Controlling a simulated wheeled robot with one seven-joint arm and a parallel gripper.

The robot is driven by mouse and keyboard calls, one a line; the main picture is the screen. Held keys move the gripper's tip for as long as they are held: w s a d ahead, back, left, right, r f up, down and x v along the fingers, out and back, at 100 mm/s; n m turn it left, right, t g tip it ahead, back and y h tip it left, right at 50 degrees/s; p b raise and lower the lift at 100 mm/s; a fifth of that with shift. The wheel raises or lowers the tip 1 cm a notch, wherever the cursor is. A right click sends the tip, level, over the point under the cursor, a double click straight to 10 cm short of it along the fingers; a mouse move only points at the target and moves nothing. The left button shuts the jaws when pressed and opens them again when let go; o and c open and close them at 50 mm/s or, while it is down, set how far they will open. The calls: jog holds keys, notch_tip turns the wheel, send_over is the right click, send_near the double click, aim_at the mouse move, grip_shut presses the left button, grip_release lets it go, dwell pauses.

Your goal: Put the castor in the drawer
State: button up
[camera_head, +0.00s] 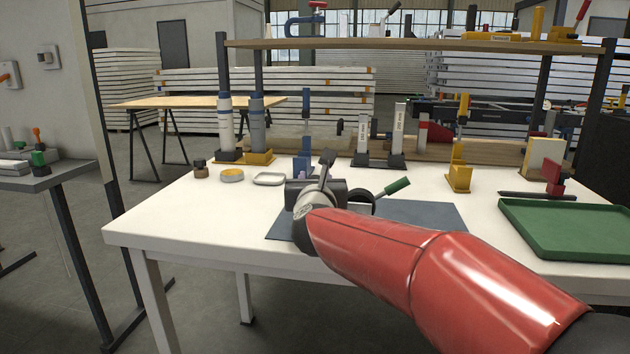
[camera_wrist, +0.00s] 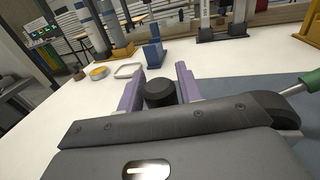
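My gripper (camera_wrist: 160,82) is low over the back middle of the white table, its two purple fingers pointing away from me. A short black cylinder (camera_wrist: 160,94) stands between the fingers; I cannot tell whether they grip it or only flank it. A dark, round, wheel-like thing (camera_wrist: 272,104) lies to the right of the fingers; it also shows in the head view (camera_head: 361,196), partly behind my wrist. I cannot tell for sure which of the two is the castor. No drawer can be made out in either view.
A blue stand (camera_head: 302,163) is just beyond my gripper. A white dish (camera_head: 268,179) and yellow tin (camera_head: 232,175) are left. A green tray (camera_head: 565,228) is right. The table's front left is clear.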

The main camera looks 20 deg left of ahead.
jog(key=shift+o, duration=1.2)
jog(key=shift+r, duration=0.15)
jog(key=shift+s+d, duration=0.15)
jog(key=shift+s, duration=0.15)
jog(key=b+v, duration=0.2)
jog(key=v, duration=0.9)
jog(key=shift+s, duration=0.2)
